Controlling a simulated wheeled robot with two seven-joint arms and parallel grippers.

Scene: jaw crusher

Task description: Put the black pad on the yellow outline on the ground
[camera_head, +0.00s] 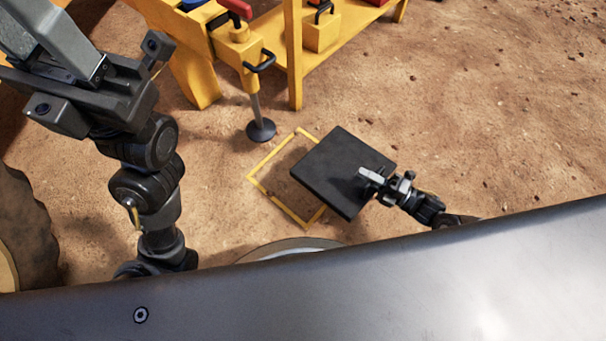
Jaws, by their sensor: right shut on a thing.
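The black pad (335,165) is a flat dark square in the middle of the head view. My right gripper (370,178) is shut on its right edge. The yellow outline (262,168) is a thin square frame on the ground. The pad covers the outline's right part in this view; the left part shows bare ground inside. The pad seems held above the ground, but its height is hard to judge. My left gripper (85,85) is raised at the upper left, away from the pad; its fingertips are not clear.
A yellow machine frame (296,60) stands at the top, with a support leg ending in a round dark foot (261,130) just beyond the outline. A dark tyre (25,225) is at the left edge. Brown dirt ground (500,110) lies open on the right.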

